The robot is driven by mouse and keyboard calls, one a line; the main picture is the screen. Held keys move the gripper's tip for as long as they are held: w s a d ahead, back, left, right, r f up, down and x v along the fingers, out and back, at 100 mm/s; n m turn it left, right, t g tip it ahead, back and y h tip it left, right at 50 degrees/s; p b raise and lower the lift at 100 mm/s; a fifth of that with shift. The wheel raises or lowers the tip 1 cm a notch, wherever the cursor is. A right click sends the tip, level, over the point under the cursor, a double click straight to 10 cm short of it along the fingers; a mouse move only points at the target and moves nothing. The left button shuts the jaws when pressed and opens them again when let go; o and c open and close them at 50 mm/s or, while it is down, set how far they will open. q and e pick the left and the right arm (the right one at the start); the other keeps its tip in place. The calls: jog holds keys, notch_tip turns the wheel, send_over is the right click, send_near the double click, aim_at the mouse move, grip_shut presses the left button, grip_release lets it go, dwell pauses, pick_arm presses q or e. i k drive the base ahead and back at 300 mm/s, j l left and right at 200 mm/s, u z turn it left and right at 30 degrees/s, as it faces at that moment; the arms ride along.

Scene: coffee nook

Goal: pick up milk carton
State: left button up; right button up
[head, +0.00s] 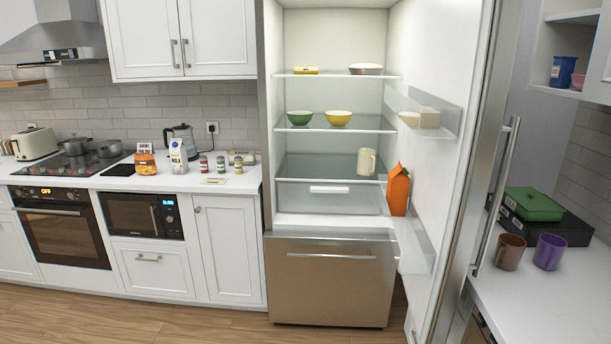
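A white carton with dark lettering (178,157), which looks like the milk carton, stands upright on the left counter. It is between an orange-and-white package and some small jars. A plain orange gable-top carton (398,191) stands in the open fridge, at the lower door side. Its lettering cannot be read. Neither of my grippers is in view.
The fridge door (455,150) stands wide open on the right. Several small jars (204,165), an orange-and-white package (145,163) and a kettle (182,137) crowd the white carton. A brown mug (510,252) and a purple mug (549,252) stand on the right counter.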

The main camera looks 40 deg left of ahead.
aim_at(177, 149)
jog(key=u, duration=1.05)
